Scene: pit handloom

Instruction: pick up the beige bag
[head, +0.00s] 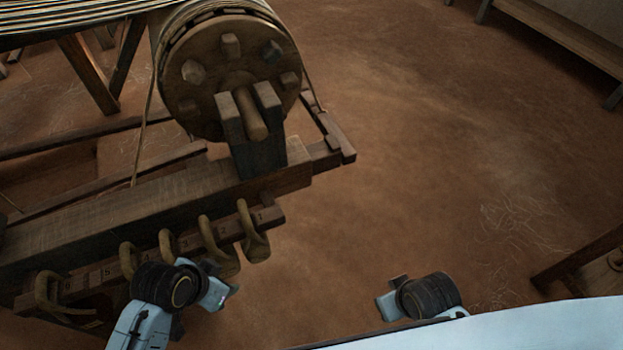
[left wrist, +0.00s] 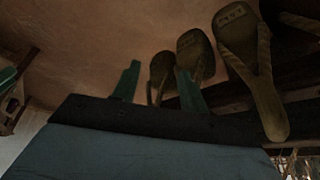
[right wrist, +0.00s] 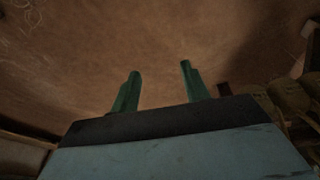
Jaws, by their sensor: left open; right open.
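Several tan-brown hanging pieces with looped straps line a wooden rail with marks on it; one hangs at its right end (head: 257,246). Any of them may be a bag, but I cannot tell which is the beige one. In the left wrist view a strapped piece (left wrist: 243,50) hangs at upper right, and a smaller one (left wrist: 194,55) is close behind the right finger. My left gripper (head: 222,293) is open and empty, just in front of the rail; its fingers stand apart in the left wrist view (left wrist: 157,70). My right gripper (head: 390,302) is open and empty over bare floor.
A wooden loom beam (head: 150,210) runs behind the rail, below a large round roller (head: 235,85) with pegs. A bench (head: 565,35) stands at the upper right and a wooden frame (head: 585,262) at the right edge. The brown floor (head: 400,180) between is clear.

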